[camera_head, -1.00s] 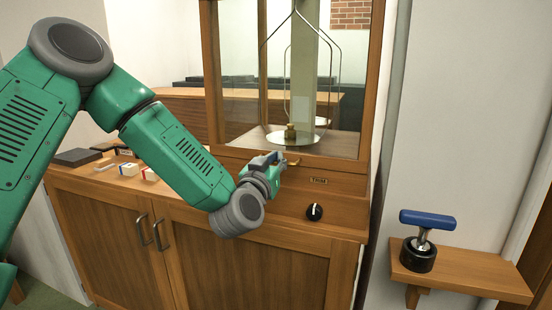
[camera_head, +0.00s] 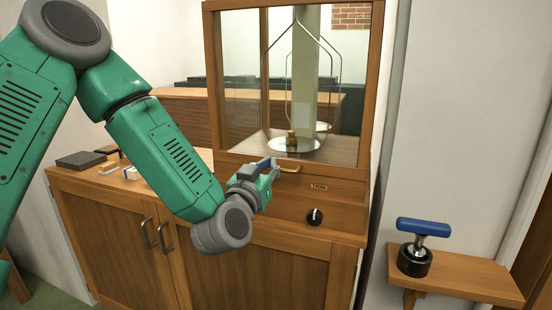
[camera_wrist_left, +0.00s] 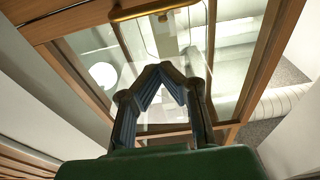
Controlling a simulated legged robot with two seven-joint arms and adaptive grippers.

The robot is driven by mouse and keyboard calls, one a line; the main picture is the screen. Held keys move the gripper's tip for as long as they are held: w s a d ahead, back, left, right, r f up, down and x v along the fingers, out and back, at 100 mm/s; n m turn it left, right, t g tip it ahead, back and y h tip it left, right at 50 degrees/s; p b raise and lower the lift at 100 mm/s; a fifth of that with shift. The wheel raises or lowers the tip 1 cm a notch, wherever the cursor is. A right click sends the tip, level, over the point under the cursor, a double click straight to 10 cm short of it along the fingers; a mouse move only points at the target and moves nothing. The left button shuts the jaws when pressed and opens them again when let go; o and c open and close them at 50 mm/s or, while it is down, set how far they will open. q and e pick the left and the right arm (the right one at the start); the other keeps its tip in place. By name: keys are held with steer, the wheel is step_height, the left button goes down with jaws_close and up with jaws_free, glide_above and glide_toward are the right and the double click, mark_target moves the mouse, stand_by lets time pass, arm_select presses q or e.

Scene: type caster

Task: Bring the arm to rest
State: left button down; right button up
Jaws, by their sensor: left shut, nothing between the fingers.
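My left arm (camera_head: 160,145) is green and grey and comes in from the left in the head view. My left gripper (camera_head: 268,166) is in front of the glass balance case (camera_head: 375,75), just left of its brass handle (camera_head: 291,168). In the left wrist view the two fingers (camera_wrist_left: 162,68) meet at their tips, shut with nothing between them. Whether the gripper touches the handle I cannot tell. My right gripper is not in view.
A blue-handled tool (camera_head: 423,227) stands on the wall shelf (camera_head: 465,275). Small blocks and a dark box (camera_head: 81,160) lie on the cabinet top at left.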

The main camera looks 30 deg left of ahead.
arm_select(q)
steer(key=s+d+f+m+g+h, duration=0.2)
steer(key=s+d+f+g, duration=0.25)
steer(key=f, duration=0.75)
steer(key=s+d+f+m+g+h, duration=0.1)
steer(key=s+d+f+g+h, duration=0.3)
steer(key=f, duration=0.8)
steer(key=s+f+g, duration=0.5)
steer(key=s+f, duration=0.3)
steer(key=s, duration=0.5)
steer(key=s+a+f+g+y, duration=0.1)
steer(key=s+f+g, duration=0.4)
steer(key=s+f, duration=0.4)
steer(key=s, duration=0.4)
steer(key=shift+a+f+y, duration=0.15)
steer(key=shift+f+y, duration=0.15)
steer(key=shift+w, duration=0.15)
